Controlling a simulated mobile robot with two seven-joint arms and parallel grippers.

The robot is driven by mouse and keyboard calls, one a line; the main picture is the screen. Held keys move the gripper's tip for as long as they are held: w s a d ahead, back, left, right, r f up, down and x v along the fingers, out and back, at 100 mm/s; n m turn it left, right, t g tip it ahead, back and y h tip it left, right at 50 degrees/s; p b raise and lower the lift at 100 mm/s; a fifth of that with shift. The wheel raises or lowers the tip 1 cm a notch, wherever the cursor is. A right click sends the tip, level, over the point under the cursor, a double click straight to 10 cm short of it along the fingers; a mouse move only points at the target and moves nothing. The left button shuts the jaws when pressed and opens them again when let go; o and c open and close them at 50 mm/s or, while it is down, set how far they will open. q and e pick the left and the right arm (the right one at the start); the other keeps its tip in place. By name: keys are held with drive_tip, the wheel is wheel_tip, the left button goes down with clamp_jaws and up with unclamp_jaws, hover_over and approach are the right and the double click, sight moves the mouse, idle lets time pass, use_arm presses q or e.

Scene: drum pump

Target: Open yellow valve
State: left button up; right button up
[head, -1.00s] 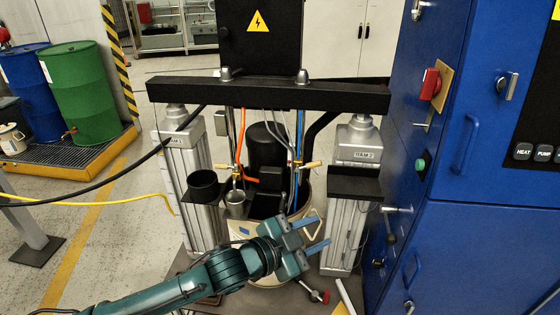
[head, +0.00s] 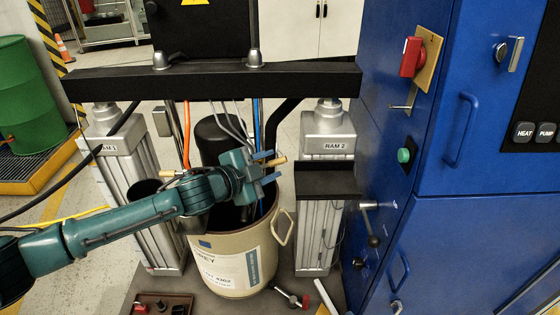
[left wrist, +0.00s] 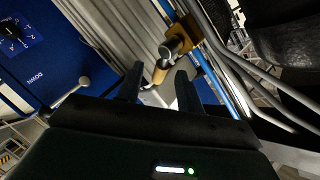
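A valve with a yellow-tan handle (head: 279,160) sits on the pipework above the drum, in front of the right ram. In the left wrist view, the handle (left wrist: 160,73) shows between the two fingertips, below a brass fitting (left wrist: 183,33). My left gripper (head: 267,168) is open around the handle's end, with a gap on both sides; I cannot tell whether either finger touches it. A similar tan handle (head: 168,173) shows on the left side, partly behind my arm. My right gripper is not in view.
The beige drum (head: 232,262) stands under a black crossbeam (head: 205,82) between two rams. Hoses and a blue rod run close beside the gripper. A blue cabinet (head: 440,240) stands at right. A red-handled valve (head: 292,298) lies low in front.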

sight(273, 164)
use_arm(q)
drive_tip(key=shift+x, duration=2.35)
drive_tip(key=shift+c, duration=0.6)
clamp_jaws()
